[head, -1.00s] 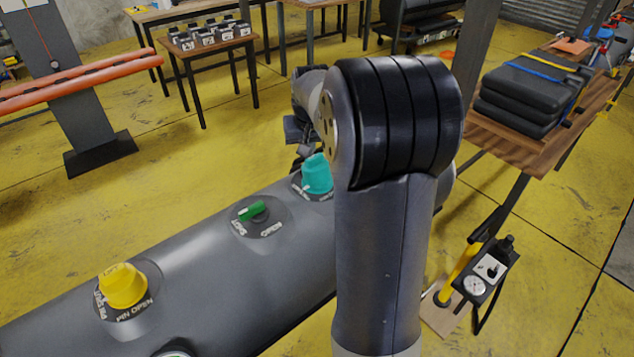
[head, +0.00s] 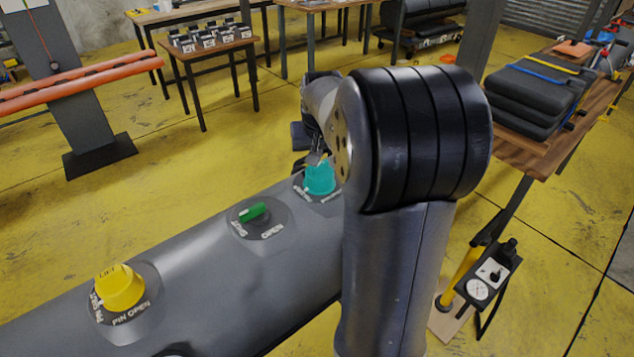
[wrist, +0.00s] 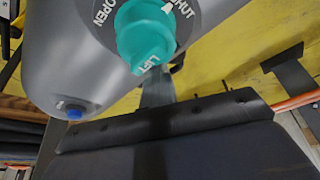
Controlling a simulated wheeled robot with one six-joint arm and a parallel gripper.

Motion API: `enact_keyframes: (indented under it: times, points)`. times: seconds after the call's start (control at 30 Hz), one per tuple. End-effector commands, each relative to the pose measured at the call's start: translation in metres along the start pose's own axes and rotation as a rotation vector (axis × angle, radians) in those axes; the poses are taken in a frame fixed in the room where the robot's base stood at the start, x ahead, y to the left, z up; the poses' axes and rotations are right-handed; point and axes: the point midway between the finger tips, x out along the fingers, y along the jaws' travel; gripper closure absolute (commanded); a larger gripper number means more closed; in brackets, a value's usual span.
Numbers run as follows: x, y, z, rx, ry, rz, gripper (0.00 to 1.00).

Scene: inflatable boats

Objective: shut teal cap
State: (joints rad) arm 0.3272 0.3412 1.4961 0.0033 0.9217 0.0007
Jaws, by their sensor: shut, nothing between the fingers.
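The teal cap (head: 320,179) sits on top of the grey tube at its far end, just left of my arm. In the wrist view the teal cap (wrist: 146,34) is at the top, with LIFT on its near end. OPEN is printed on the ring to its left and SHUT to its upper right; a white mark lies close to SHUT. My gripper (wrist: 157,92) is shut and empty, its narrow fingers close by the cap's near end. I cannot tell whether they touch. In the head view my arm hides much of the gripper.
On the same grey tube are a green valve lever (head: 254,212) and a yellow cap (head: 119,287). A pump with a gauge (head: 487,278) stands to the right. A table with black folded boats (head: 535,95) is at the right. Yellow floor is open at the left.

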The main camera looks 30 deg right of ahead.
Motion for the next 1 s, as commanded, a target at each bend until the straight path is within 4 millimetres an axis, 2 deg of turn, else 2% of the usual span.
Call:
enact_keyframes:
  times: [0.03,0.7,1.0]
  points:
    - [0.004,0.006,0.013,0.003,-0.049,0.011,1.0]
    - [-0.06,0.003,-0.015,0.001,-0.035,0.006,1.0]
    - [-0.059,0.002,-0.015,0.001,-0.033,0.005,1.0]
